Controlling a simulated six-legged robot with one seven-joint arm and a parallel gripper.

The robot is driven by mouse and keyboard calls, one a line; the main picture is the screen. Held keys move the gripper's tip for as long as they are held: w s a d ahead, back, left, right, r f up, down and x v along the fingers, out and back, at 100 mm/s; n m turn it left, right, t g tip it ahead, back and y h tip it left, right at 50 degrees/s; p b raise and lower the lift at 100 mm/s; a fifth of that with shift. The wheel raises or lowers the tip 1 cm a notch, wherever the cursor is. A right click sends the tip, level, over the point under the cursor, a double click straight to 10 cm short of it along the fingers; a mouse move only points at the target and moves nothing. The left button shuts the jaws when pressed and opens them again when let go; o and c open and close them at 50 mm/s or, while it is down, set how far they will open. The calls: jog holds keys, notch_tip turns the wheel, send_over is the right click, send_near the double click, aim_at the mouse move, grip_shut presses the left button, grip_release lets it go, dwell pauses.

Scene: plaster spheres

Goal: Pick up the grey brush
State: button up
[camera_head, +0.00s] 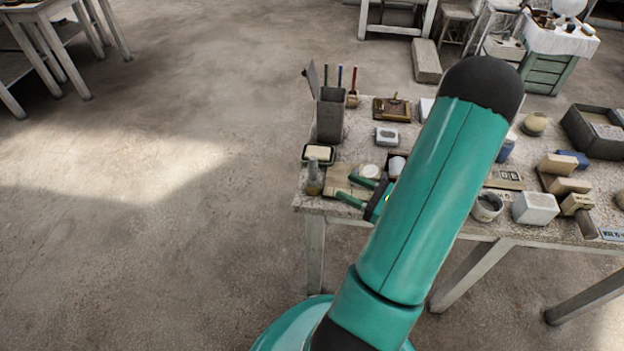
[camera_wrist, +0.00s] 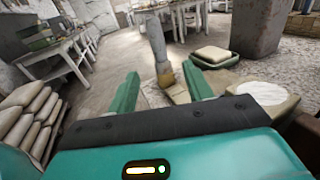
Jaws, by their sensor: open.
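The grey brush (camera_head: 314,178) stands upright at the left front corner of the stone-topped table (camera_head: 309,203). In the wrist view the brush (camera_wrist: 155,42) shows a grey upper part and an ochre band low down. My gripper (camera_head: 345,187) is open and low over the table, to the right of the brush, with its fingers pointing at it. In the wrist view the brush appears beyond and between the two fingertips of my gripper (camera_wrist: 161,72). Nothing is held. I cannot tell the exact gap between fingertips and brush.
A cream block in a dark dish (camera_head: 319,153) sits just behind the brush, with a tall grey container (camera_head: 330,116) behind that. A round white disc (camera_head: 370,171) lies near my fingers. Several blocks and pots crowd the table's right. Open floor lies left of the table.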

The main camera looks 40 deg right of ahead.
aim_at(313, 175)
jog(key=x, duration=1.3)
jog(key=shift+w+a+f, duration=0.1)
jog(key=shift+w+a, duration=0.1)
jog(key=shift+w, duration=0.1)
jog(key=c, duration=1.1)
